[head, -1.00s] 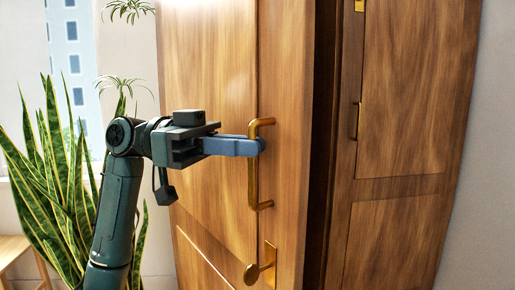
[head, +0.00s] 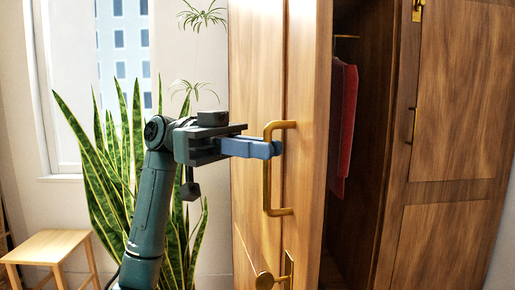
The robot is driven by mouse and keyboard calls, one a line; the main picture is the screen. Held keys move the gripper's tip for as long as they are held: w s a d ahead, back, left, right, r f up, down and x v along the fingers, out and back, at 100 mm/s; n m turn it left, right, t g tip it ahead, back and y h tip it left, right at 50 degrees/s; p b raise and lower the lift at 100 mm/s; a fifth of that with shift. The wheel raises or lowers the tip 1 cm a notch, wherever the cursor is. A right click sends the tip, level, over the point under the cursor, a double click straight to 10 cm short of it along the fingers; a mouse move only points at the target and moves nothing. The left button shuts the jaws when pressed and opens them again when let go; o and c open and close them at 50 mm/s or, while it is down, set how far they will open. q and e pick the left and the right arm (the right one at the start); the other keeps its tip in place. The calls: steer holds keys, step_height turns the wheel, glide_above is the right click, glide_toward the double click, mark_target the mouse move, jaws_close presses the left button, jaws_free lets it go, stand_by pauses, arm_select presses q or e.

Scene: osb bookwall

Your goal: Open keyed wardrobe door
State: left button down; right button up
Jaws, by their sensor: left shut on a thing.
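The left wardrobe door (head: 305,180) is wooden and stands swung open towards the left. My left gripper (head: 274,149) is shut on its brass bar handle (head: 267,189), near the upper part of the bar. The wardrobe's dark inside shows right of the door, with a red garment (head: 346,130) hanging there. My right gripper is not in view.
The right wardrobe door (head: 455,110) is shut, with its own brass handle (head: 412,125). A tall snake plant (head: 112,165) stands behind my left arm. A small wooden stool (head: 48,248) is at the lower left, below a window (head: 90,60).

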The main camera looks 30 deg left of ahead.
arm_select(q)
steer(key=shift+s+a, duration=0.3)
steer(key=shift+a, duration=0.05)
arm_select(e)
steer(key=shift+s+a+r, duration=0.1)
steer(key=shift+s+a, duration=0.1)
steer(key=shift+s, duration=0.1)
arm_select(q)
steer(key=c, duration=1.5)
jaws_free()
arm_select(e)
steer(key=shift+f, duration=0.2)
arm_select(q)
steer(key=shift+a, duration=0.1)
steer(key=a+b, duration=0.1)
steer(key=a, duration=1.2)
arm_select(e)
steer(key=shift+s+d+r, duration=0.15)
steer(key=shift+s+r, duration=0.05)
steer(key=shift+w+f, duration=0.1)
